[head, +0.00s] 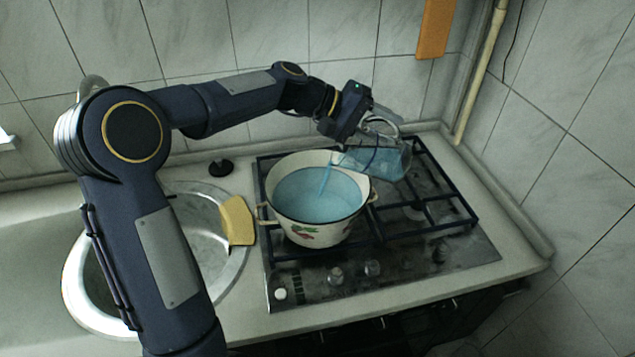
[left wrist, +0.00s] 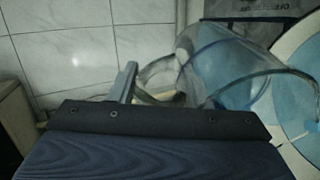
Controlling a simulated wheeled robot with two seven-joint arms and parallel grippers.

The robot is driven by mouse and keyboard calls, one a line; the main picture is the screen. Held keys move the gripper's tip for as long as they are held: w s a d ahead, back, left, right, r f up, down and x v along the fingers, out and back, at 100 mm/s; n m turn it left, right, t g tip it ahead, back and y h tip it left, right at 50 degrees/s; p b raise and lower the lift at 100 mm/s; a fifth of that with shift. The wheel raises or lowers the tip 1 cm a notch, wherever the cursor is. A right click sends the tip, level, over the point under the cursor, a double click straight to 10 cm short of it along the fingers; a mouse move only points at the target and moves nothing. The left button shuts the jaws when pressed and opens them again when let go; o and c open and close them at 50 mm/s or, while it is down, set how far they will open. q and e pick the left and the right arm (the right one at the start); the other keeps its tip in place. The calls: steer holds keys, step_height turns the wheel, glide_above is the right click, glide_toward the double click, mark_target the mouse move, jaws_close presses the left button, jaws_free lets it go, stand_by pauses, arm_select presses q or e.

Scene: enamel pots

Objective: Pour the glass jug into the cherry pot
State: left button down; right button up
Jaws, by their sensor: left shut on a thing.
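The glass jug (head: 385,162) is tilted nearly on its side above the right part of the cherry pot's rim, its mouth to the left. A thin blue stream runs from its lip into the pot. The cherry pot (head: 316,232) is white enamel with a cherry picture and stands on the hob, with blue liquid inside. My left gripper (head: 366,122) is shut on the jug's handle. In the left wrist view the clear jug (left wrist: 215,62) lies beyond the gripper (left wrist: 130,82), and part of the pot (left wrist: 293,42) shows at right. My right gripper is not in view.
The gas hob (head: 470,262) has black grates, free to the right of the pot. An orange board (head: 435,28) hangs on the tiled wall, near a pipe (head: 480,75).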

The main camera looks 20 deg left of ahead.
arm_select(q)
steer(key=shift+s+a+r+t+h+b, duration=0.2)
steer(key=shift+a+r+t+h+b, duration=0.3)
steer(key=shift+b, duration=0.55)
stand_by(0.5)
steer(key=shift+s+a+r+b, duration=0.1)
steer(key=shift+a+r+b, duration=0.1)
steer(key=shift+b, duration=0.25)
stand_by(0.3)
